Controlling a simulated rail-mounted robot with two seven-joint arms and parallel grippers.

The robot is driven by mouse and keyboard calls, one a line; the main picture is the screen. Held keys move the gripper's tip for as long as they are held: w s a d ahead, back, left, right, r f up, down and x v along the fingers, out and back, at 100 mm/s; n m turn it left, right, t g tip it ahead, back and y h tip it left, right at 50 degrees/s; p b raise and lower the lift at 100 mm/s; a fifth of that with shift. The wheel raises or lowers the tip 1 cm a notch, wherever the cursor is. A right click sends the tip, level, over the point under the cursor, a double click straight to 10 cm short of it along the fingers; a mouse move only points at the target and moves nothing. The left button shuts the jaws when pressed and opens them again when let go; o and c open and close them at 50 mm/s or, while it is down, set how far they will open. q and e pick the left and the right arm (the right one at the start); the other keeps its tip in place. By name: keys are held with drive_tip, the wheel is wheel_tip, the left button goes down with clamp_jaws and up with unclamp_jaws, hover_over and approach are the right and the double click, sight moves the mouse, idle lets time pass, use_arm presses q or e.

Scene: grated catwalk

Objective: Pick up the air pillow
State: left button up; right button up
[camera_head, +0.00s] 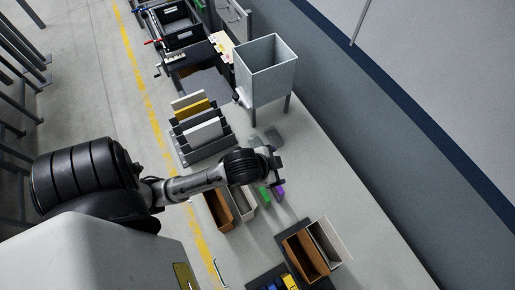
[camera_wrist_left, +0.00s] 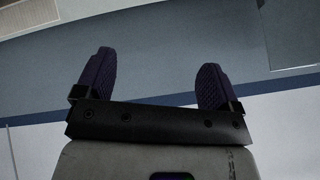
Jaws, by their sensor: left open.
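My left arm reaches over the bench from the left in the head view, with its gripper (camera_head: 276,168) above the bench's middle. In the left wrist view the two dark purple fingers of the left gripper (camera_wrist_left: 155,82) stand wide apart with nothing between them. They face a blue-grey wall. I cannot pick out the air pillow for certain. A small grey-green object (camera_head: 273,136) lies on the bench just beyond the gripper, partly hidden by it, and too small to identify. My right gripper is not in view.
A tall grey bin (camera_head: 266,73) on legs stands farther along the bench. A rack of upright folders (camera_head: 203,130) lies left of the gripper. The bench's right side (camera_head: 340,190) is clear.

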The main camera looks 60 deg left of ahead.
use_arm(q)
drive_tip(key=w+a+m+t+y+b, duration=0.1)
drive_tip(key=w+a+m+b, duration=0.15)
drive_tip(key=w, duration=0.55)
drive_tip(key=m+g+b, duration=0.4)
drive_tip(key=m+g, duration=0.3)
drive_tip(key=g, duration=0.1)
hover_over(257, 145)
drive_tip(key=d, duration=0.2)
wheel_tip(257, 145, down, 18)
drive_tip(key=f+m, duration=0.1)
drive_tip(key=f, duration=0.2)
drive_tip(key=d+f+m+h, duration=0.1)
drive_tip(key=f+m, duration=0.1)
drive_tip(key=f, duration=0.1)
drive_tip(key=d+f+m, duration=0.1)
drive_tip(key=f+m, duration=0.1)
drive_tip(key=f, duration=0.1)
drive_tip(key=shift+w+f+h, duration=0.25)
drive_tip(key=shift+w+h, duration=0.1)
drive_tip(key=shift+h, duration=0.05)
drive_tip(key=shift+a+f, duration=0.1)
drive_tip(key=shift+f, duration=2.55)
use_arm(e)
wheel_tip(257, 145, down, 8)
